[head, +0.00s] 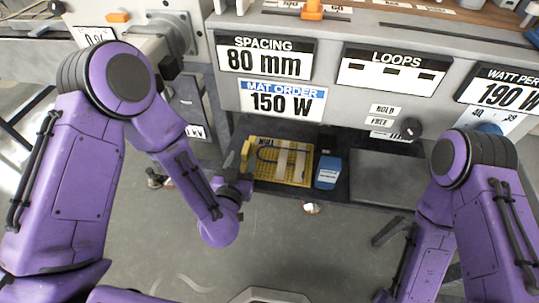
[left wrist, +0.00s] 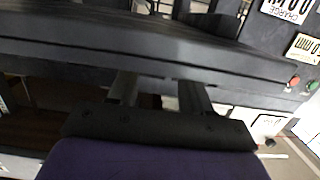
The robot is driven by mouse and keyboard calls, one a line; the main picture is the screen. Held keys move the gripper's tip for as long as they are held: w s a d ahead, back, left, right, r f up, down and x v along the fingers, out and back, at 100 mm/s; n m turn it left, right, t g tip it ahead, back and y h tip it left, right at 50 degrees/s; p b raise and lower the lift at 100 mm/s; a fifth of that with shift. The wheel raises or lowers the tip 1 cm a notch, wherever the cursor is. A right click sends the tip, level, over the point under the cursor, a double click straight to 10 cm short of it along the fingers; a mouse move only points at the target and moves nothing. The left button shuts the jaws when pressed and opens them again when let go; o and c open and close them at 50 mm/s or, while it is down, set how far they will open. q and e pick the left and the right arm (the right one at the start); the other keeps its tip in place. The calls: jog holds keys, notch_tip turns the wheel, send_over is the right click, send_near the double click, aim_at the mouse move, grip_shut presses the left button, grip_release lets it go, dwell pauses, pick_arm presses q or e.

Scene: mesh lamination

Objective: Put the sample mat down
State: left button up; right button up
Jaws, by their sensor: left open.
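The sample mat, a yellow mesh panel with a dark cable and pale strips (head: 299,177), lies on a dark low shelf under the machine front in the head view. My left gripper (head: 238,163) is beside the mat's left edge, its fingers pointing toward the shelf. In the left wrist view its two fingers (left wrist: 158,92) stand apart with nothing seen held between them, and a dark edge runs just past their tips. Whether a finger touches the mat cannot be told. My right arm comes in at the right, but its gripper does not show.
A blue container (head: 327,172) stands right of the mat. A dark flat panel (head: 385,180) lies farther right on the shelf. Above is the grey machine front with a MAT ORDER 150 W sign (head: 282,101) and a black knob (head: 411,129). The floor in front is mostly clear.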

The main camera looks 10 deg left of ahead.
aim_at(244, 156)
pick_arm(q)
jog(key=w, duration=0.2)
jog(key=w+f, duration=0.1)
jog(key=w, duration=0.2)
jog(key=shift+w+f, duration=0.1)
jog(key=shift+w, duration=0.2)
grip_shut()
jog(key=shift+p, duration=0.3)
